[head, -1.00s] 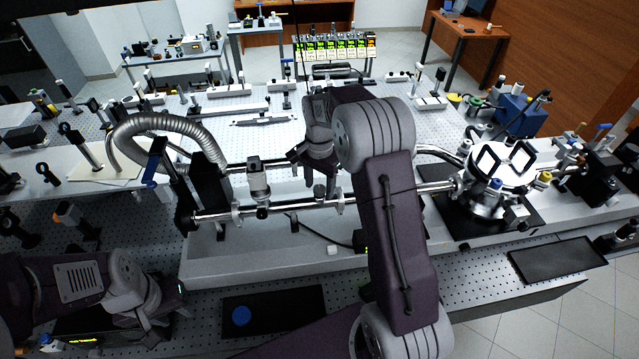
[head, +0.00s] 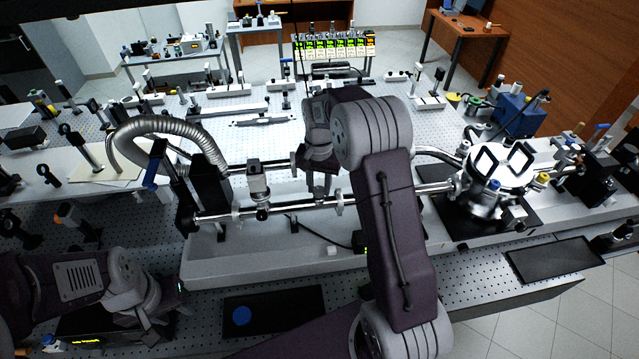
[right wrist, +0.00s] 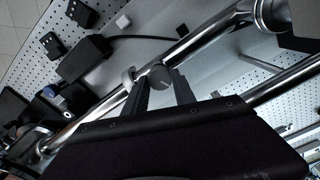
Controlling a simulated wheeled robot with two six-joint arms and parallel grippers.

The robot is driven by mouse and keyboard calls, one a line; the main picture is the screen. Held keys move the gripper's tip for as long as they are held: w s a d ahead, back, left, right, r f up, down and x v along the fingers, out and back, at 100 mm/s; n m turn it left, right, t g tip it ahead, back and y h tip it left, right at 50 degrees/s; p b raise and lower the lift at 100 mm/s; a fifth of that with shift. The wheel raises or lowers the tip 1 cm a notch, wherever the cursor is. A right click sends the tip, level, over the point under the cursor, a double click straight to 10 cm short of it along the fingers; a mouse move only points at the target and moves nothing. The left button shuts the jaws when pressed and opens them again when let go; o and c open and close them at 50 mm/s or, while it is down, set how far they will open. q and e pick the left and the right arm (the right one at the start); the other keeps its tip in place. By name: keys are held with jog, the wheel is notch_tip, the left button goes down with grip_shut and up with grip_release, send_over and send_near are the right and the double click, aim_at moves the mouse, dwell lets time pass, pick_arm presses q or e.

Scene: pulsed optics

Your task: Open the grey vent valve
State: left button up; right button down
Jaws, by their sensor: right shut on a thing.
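A grey round knob (right wrist: 160,76), which looks like the grey vent valve, sits at the front metal pipe in the right wrist view. My right gripper (right wrist: 158,90) is shut on it, with one finger on each side. In the head view my right gripper (head: 322,190) points down at the front pipe (head: 300,205), and its fingers hide most of the knob. My left gripper (head: 165,292) hangs low at the left, away from the pipes; its fingers are not clear.
A round metal chamber (head: 490,195) stands at the right end of the pipes. A black upright block (head: 210,185) and a ribbed hose (head: 140,125) are at the left.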

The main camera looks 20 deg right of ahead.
jog(key=n, duration=0.3)
jog(key=shift+r+n+p, duration=0.1)
jog(key=shift+n+p, duration=0.25)
jog(key=shift+n, duration=0.05)
jog(key=n, duration=0.3)
jog(key=shift+n+p, duration=0.3)
jog(key=n, duration=0.6)
jog(key=shift+a+p, duration=0.1)
jog(key=shift+p, duration=0.2)
jog(key=shift+w, duration=0.1)
jog(key=c, duration=1)
grip_release()
jog(key=shift+c, duration=0.2)
jog(key=shift+s, duration=0.3)
jog(key=shift+r, duration=0.15)
